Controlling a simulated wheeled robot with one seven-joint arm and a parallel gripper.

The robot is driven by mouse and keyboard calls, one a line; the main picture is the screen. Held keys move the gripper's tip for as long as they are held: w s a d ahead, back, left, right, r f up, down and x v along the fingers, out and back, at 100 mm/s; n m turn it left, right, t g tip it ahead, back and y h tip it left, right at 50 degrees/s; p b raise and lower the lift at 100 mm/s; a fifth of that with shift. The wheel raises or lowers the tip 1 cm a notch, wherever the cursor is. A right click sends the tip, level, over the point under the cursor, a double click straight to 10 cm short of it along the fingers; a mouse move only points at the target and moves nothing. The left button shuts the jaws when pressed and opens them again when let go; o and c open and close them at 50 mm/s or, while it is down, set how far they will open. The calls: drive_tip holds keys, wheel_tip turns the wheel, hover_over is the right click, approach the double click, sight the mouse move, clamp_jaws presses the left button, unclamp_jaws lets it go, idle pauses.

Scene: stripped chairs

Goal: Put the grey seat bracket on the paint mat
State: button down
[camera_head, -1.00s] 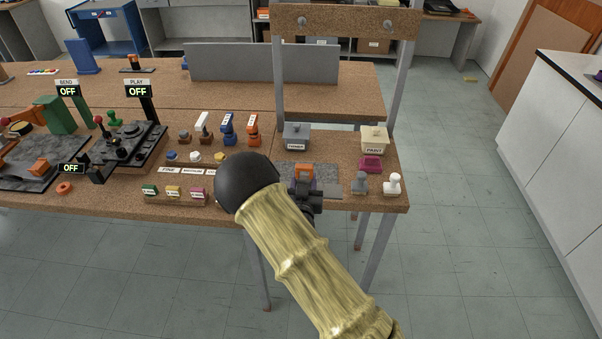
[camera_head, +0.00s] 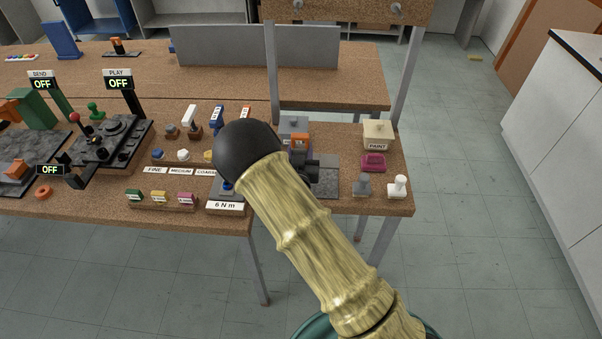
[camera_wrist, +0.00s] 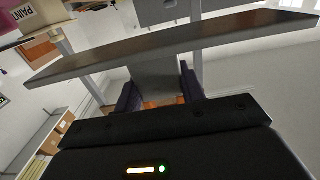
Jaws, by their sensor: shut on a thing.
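My gripper (camera_head: 300,152) is over the back part of a grey speckled mat (camera_head: 327,182) at the right end of the bench; the mat seems to be the paint mat, though I see no label. In the wrist view my dark fingers (camera_wrist: 158,97) are shut on the grey seat bracket (camera_wrist: 155,75). Its long flat plate (camera_wrist: 110,62) runs across the picture beyond the fingertips. In the head view my arm and gripper hide most of the bracket, and I cannot tell whether it touches the mat.
The grey tub (camera_head: 293,124) stands just behind my gripper. The cream PAINT tub (camera_head: 378,134) and a magenta block (camera_head: 373,163) are to its right. A grey stamp-like piece (camera_head: 362,185) and a white one (camera_head: 398,187) stand at the front right. A metal post (camera_head: 272,75) rises behind.

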drive_tip(key=shift+s+a, duration=0.15)
drive_tip(key=shift+s, duration=0.25)
drive_tip(key=shift+d+f, duration=0.2)
wheel_tip(320, 180, down, 4)
drive_tip(key=shift+d+f+p, duration=0.1)
drive_tip(key=shift+f+p, duration=0.15)
drive_tip(key=shift+p, duration=0.35)
drive_tip(key=shift+w+f, duration=0.1)
drive_tip(key=shift+f, duration=0.25)
wheel_tip(320, 180, down, 3)
drive_tip(key=shift+w+f+p, duration=0.1)
drive_tip(key=shift+f+p, duration=0.1)
drive_tip(key=shift+p, duration=0.25)
drive_tip(key=shift+f, duration=0.4)
drive_tip(key=shift+f, duration=0.1)
